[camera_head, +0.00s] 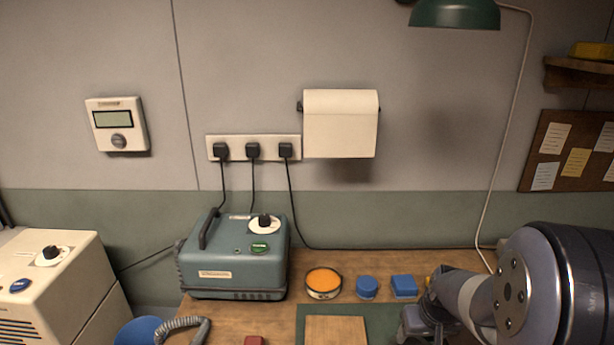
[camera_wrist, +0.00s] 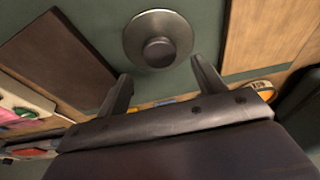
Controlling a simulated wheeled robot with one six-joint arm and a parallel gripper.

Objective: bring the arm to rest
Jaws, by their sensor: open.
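My arm reaches in at the right of the head view, and my gripper (camera_head: 418,328) is low at the bottom edge, partly cut off, over the right part of the workbench (camera_head: 275,325). In the wrist view my gripper (camera_wrist: 162,80) has its two dark fingers apart, with nothing held between them. A round metal disc with a knob (camera_wrist: 158,40) lies on a green surface beyond the fingertips, apart from them.
A blue-grey box device (camera_head: 232,275) stands at the back left of the bench. An orange-topped tin (camera_head: 323,283) and two blue pieces (camera_head: 367,287) (camera_head: 404,286) stand left of my arm. A wooden board (camera_head: 335,331) lies on a green mat. A green lamp (camera_head: 455,14) hangs above.

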